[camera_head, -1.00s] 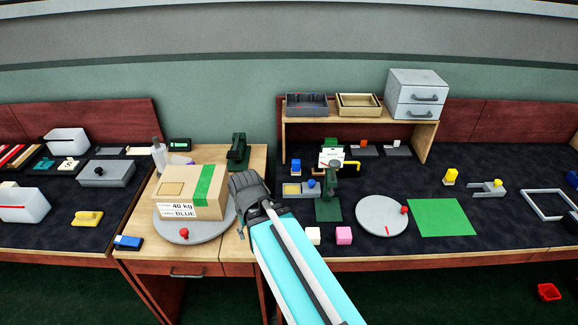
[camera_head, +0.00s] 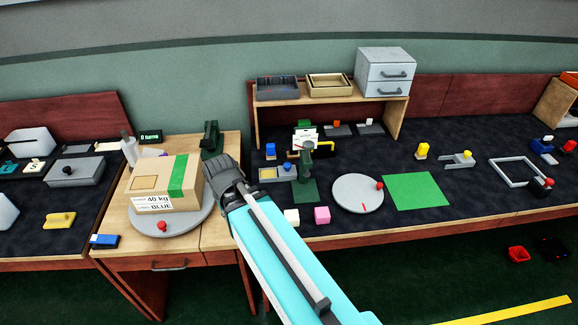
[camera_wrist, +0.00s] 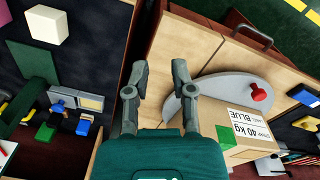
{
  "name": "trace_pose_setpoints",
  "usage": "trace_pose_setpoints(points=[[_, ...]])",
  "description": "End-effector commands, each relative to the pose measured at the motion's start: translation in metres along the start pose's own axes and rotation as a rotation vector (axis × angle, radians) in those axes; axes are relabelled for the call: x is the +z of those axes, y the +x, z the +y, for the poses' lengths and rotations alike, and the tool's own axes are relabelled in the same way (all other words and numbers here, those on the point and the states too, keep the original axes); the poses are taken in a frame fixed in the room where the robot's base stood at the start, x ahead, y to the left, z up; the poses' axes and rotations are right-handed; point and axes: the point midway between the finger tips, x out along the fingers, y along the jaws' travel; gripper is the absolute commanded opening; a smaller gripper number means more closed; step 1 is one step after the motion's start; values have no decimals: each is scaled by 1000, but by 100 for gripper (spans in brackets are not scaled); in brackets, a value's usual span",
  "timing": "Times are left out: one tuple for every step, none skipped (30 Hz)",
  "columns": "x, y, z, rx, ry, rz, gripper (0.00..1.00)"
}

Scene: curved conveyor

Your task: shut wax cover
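No part in view is plainly marked as the wax cover. A small grey tray with a pale yellow panel (camera_head: 268,174) lies on the dark mat left of the green stand, with a blue knob (camera_head: 289,166) at its right. The tray also shows in the wrist view (camera_wrist: 90,102), with a blue piece (camera_wrist: 45,131) near it. I cannot tell whether its cover is open. My gripper (camera_head: 226,172) is over the wooden desk, just right of the cardboard box and left of the tray. In the wrist view its two fingers (camera_wrist: 157,82) are apart with nothing between them.
The cardboard box (camera_head: 186,184) sits on a grey turntable (camera_head: 170,228) with a red knob. A dark green stand (camera_head: 306,178) stands beside the tray. White (camera_head: 291,216) and pink (camera_head: 322,215) cubes lie near the front edge. A wooden shelf (camera_head: 330,98) stands behind.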

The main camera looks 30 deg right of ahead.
Motion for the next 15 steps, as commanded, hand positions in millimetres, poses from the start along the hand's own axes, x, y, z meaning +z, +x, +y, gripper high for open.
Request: trace_pose_setpoints(points=[[-10, 4, 8, 16, 35, 5, 13], [-15, 5, 12, 26, 60, 9, 7], [-22, 7, 19, 44, 101, 15, 0], [-28, 9, 24, 58, 135, 20, 0], [-35, 10, 31, 75, 173, 27, 0], [-44, 13, 40, 97, 226, 37, 0], [-52, 15, 48, 116, 270, 47, 0], [-60, 16, 56, 135, 317, 57, 0], [-70, 19, 67, 161, 380, 72, 0], [-78, 20, 76, 181, 429, 84, 0], [-86, 22, 86, 202, 478, 98, 0], [-96, 24, 98, 229, 544, 118, 0], [-103, 25, 108, 248, 592, 134, 0], [-110, 26, 117, 267, 641, 149, 0], [-120, 27, 131, 292, 705, 171, 0]])
